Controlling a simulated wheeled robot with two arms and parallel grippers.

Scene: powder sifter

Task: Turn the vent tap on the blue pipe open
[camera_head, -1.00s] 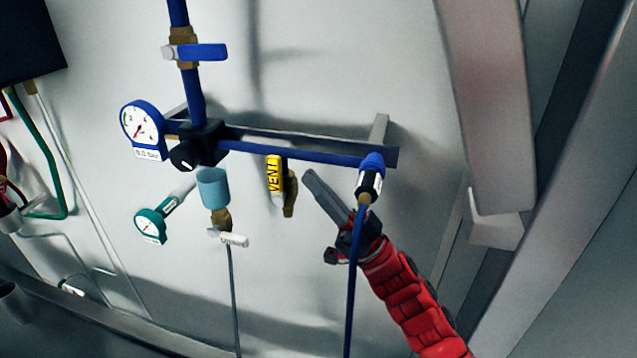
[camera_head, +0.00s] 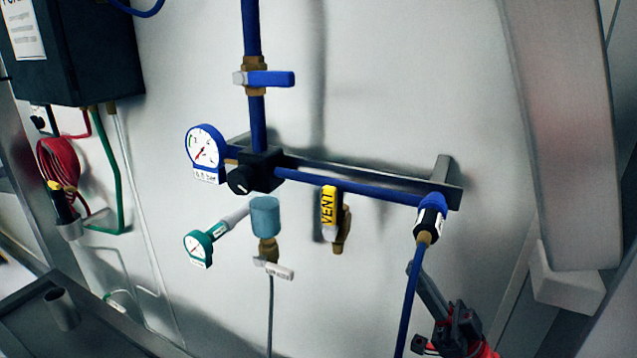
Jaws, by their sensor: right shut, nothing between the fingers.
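The vent tap (camera_head: 329,210) has a yellow handle marked VENT with a pale lower end. The handle hangs straight down below the blue pipe (camera_head: 360,190), about in line with the brass tap body (camera_head: 343,232) behind it. My right gripper (camera_head: 420,278) is shut and empty, below and to the right of the tap and clear of it. It sits close to the blue hose (camera_head: 407,300) at the pipe's right end; whether they touch I cannot tell. My left gripper is not in view.
A blue-handled valve (camera_head: 268,79) sits on the upright pipe. A blue-rimmed gauge (camera_head: 204,152), a black knob (camera_head: 240,180), a green gauge (camera_head: 198,248) and a white-handled tap (camera_head: 273,268) are left of the vent tap. A metal beam (camera_head: 570,130) stands right. The wall below the vent tap is clear.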

